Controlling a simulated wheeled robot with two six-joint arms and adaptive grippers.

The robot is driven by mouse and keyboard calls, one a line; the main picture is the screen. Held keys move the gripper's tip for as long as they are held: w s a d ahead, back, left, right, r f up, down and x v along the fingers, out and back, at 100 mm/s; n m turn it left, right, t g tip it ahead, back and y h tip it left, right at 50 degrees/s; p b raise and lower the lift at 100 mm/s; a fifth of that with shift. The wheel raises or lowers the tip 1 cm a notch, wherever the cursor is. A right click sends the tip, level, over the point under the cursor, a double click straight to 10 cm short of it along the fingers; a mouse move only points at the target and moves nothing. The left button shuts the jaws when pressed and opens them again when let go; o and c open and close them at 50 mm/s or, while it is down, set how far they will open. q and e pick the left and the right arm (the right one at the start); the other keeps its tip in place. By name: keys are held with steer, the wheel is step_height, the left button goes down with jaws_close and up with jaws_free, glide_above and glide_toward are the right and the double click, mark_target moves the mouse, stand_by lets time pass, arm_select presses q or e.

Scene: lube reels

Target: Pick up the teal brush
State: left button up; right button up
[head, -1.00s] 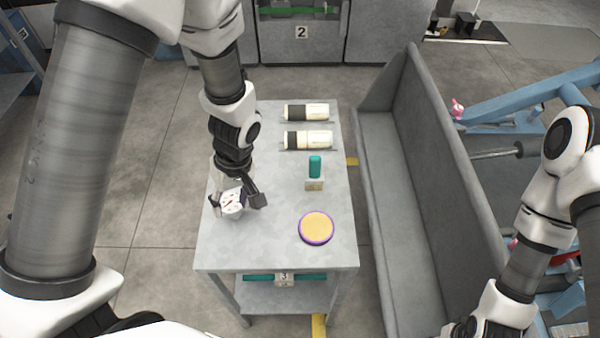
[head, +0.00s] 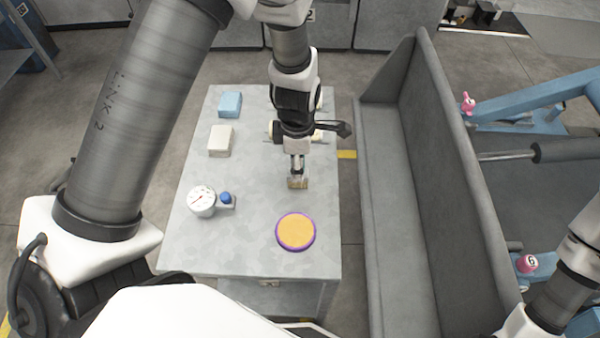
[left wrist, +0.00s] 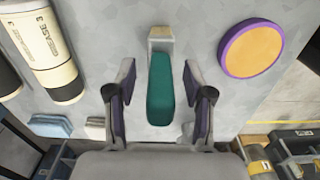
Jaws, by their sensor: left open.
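The teal brush lies on the grey table (head: 250,258). In the left wrist view its teal handle (left wrist: 166,90) points toward my gripper, and its pale bristle block (left wrist: 160,38) is at the far end. In the head view only the bristle block (head: 298,183) shows clearly; my left gripper and arm hide the handle. My left gripper (head: 297,166) is over the brush. In the left wrist view its open fingers (left wrist: 158,72) stand on either side of the handle, with a gap visible on both sides. My right gripper is out of view.
A yellow disc with a purple rim (head: 296,232) lies near the brush. A white gauge (head: 202,201), a small blue-knobbed part (head: 226,199), a white block (head: 221,140) and a blue block (head: 230,104) stand at left. Labelled cylinders (left wrist: 50,60) lie behind.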

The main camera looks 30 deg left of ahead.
arm_select(q)
steer(key=shift+w+d+f, duration=0.1)
steer(key=shift+w+f, duration=0.05)
steer(key=shift+f, duration=0.5)
steer(key=shift+s+r, duration=0.1)
steer(key=shift+s, duration=0.1)
steer(key=c, duration=0.3)
jaws_close()
step_height(320, 180, up, 10)
